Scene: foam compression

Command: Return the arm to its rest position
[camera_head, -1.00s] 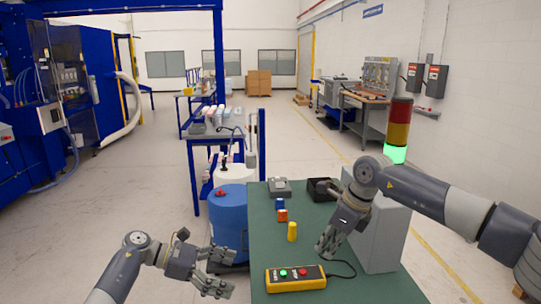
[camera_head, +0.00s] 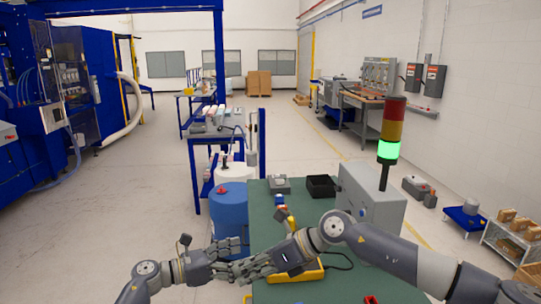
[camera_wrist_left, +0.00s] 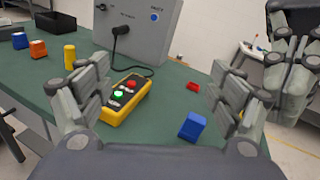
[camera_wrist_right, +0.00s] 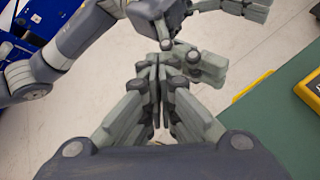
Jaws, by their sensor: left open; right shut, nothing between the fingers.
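My left gripper (camera_head: 233,257) is open and empty at the left edge of the green table (camera_head: 262,215); its spread fingers frame the left wrist view (camera_wrist_left: 165,95). My right gripper (camera_head: 243,270) is shut and empty, crossing the table's near part toward the left gripper. The right wrist view shows its fingers together (camera_wrist_right: 158,80), with the left hand just beyond them. The two hands overlap in the head view; I cannot tell if they touch. The right hand partly hides the yellow button box (camera_head: 312,273), which shows in the left wrist view (camera_wrist_left: 125,97) with red and green buttons.
A grey box (camera_head: 370,205) with a lit signal tower (camera_head: 389,135) stands on the table's right. A black tray (camera_head: 321,187), a yellow cylinder (camera_wrist_left: 70,57), an orange block (camera_wrist_left: 38,48) and a blue block (camera_wrist_left: 193,126) are on the table. A blue barrel (camera_head: 228,208) stands left.

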